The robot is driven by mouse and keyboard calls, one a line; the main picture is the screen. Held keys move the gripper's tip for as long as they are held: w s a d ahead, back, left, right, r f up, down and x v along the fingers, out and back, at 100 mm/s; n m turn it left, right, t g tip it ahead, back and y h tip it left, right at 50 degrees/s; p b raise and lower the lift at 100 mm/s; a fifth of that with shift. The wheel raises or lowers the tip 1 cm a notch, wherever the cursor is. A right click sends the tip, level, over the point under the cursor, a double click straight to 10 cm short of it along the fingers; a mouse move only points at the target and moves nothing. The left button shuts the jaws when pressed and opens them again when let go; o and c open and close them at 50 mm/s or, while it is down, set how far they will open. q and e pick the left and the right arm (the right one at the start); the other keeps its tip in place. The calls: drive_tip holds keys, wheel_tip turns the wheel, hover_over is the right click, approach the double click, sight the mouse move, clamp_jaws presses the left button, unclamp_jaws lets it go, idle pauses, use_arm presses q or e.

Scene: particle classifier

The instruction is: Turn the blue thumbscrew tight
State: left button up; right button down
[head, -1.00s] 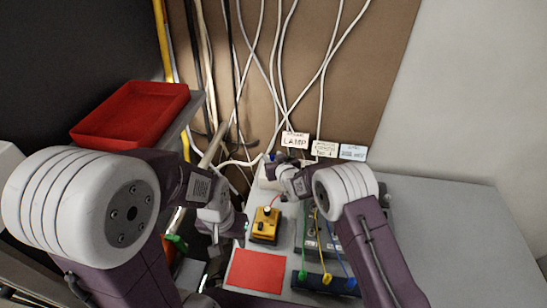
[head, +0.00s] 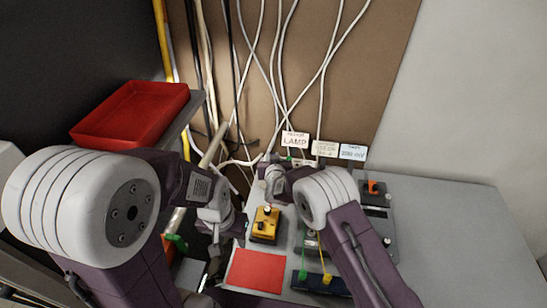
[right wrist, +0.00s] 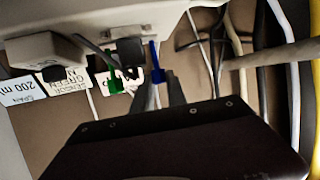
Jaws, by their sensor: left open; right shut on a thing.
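The blue thumbscrew (right wrist: 154,60) is a narrow upright blue piece below the pale housing (right wrist: 80,17) in the right wrist view. My right gripper (right wrist: 156,82) is shut on it, with a dark finger on each side. In the head view my right gripper (head: 266,163) is at the back of the bench, and the wrist and arm hide most of the thumbscrew's surroundings. My left gripper (head: 240,228) is open and empty, left of the yellow box.
A green piece (right wrist: 115,86) hangs close to my right fingers. Cables hang behind. The yellow box (head: 265,225), red mat (head: 256,272) and dark plug strip (head: 308,283) lie in front; a grey instrument (head: 380,205) stands right. A red tray (head: 130,115) is at left.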

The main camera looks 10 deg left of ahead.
drive_tip(key=m+h+p, duration=0.1)
drive_tip(key=m+h, duration=0.1)
drive_tip(key=shift+a+r+h+p, duration=0.15)
drive_tip(key=shift+a+h+p, duration=0.15)
drive_tip(key=shift+h+p, duration=0.1)
drive_tip(key=shift+m+h, duration=0.6)
drive_tip(key=shift+m, duration=0.2)
drive_tip(key=shift+f+m+h+b, duration=0.2)
drive_tip(key=shift+m+h+b, duration=0.25)
drive_tip(key=shift+m+h, duration=0.2)
drive_tip(key=shift+h, duration=0.45)
drive_tip(key=c, duration=1.3)
unclamp_jaws()
drive_tip(key=shift+r, duration=0.1)
